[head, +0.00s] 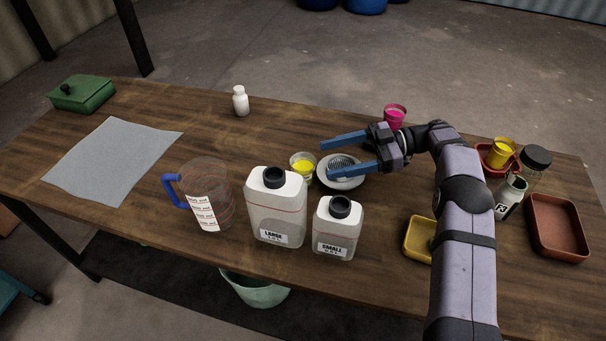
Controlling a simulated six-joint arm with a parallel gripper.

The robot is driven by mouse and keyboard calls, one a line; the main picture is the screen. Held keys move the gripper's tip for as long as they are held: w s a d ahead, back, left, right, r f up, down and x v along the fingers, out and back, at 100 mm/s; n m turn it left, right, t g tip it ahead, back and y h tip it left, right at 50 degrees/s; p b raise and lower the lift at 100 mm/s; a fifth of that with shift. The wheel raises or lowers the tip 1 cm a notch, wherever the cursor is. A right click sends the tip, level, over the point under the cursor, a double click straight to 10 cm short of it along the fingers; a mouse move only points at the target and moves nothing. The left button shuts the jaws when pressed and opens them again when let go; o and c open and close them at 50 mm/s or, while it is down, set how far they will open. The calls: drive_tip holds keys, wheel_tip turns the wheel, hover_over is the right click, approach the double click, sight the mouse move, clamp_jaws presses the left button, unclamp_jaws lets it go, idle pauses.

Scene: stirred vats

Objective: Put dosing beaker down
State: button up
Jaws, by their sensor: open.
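My gripper (325,160) is open, its two blue fingers pointing left above a pale dish (347,182) with a ridged grey centre. Nothing shows between the fingers. A small clear beaker with yellow contents (302,168) stands upright on the wooden table (270,132), just left of the fingertips and apart from them in the picture. Which vessel is the dosing beaker is not marked. A pink-filled cup (395,113) stands behind my wrist, partly hidden. A yellow-filled cup (502,151) stands on a red tray (484,152) at the right.
In front stand a clear jug with blue handle (207,190), a LARGE canister (276,212) and a SMALL canister (337,230). Bottles, a yellow tray (417,241) and a reddish tray (558,228) are right. A grey cloth (112,160) lies left; the table's back middle is mostly clear.

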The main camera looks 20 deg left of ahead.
sight(314, 160)
drive_tip(key=shift+w+p+x, duration=0.15)
drive_tip(key=shift+p+x, duration=0.25)
drive_tip(key=shift+x, duration=0.6)
drive_tip(key=shift+w+p+x, duration=0.15)
drive_tip(key=shift+p+x, duration=0.2)
drive_tip(key=shift+x, duration=1.55)
drive_tip(key=shift+w, duration=0.1)
drive_tip(key=c, duration=1.7)
drive_tip(key=shift+r, duration=0.1)
wheel_tip(314, 160, up, 10)
drive_tip(key=shift+f+b, duration=0.1)
drive_tip(key=shift+b, duration=0.45)
